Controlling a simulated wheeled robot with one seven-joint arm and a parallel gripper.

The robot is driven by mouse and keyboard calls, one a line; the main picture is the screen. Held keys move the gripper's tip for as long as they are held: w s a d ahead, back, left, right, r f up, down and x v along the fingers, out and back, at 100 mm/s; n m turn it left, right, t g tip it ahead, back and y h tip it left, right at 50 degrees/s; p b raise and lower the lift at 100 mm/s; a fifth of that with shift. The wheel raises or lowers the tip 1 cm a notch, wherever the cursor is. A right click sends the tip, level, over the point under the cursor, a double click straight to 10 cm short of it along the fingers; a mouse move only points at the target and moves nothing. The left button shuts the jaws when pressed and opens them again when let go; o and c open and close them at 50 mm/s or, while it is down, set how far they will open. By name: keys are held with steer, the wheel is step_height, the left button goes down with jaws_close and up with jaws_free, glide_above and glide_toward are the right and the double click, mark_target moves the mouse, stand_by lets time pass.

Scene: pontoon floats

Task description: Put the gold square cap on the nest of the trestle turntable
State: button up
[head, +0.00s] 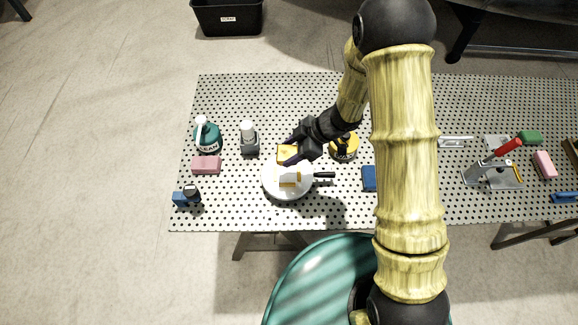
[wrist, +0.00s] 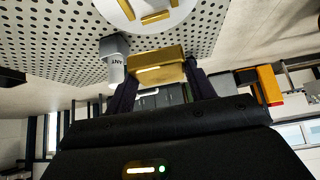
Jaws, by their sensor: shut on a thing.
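My gripper (head: 288,155) is shut on the gold square cap (head: 286,152), its fingers on two opposite sides. The cap also shows between the fingers in the wrist view (wrist: 158,61). The trestle turntable (head: 270,187) is a round white disc with a dark handle pointing right. The nest (head: 290,180), a pale block with gold on it, sits near the disc's middle. In the head view the cap appears just beyond the nest, apart from it. In the wrist view part of the disc (wrist: 182,12) shows at the top, with gold pieces on it. The cap's exact height is unclear.
A yellow tin (head: 344,147), blue block (head: 369,178) and red-handled clamp (head: 503,149) are right.

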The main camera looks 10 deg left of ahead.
steer(key=shift+w+r+n, duration=0.1)
steer(key=shift+r+n, duration=0.1)
steer(key=shift+n, duration=0.1)
steer(key=shift+a, duration=0.1)
glide_above(291, 174)
steer(key=shift+f, duration=2.9)
steer(key=shift+f+p, duration=0.45)
steer(key=shift+f, duration=1.65)
steer(key=shift+f, duration=0.4)
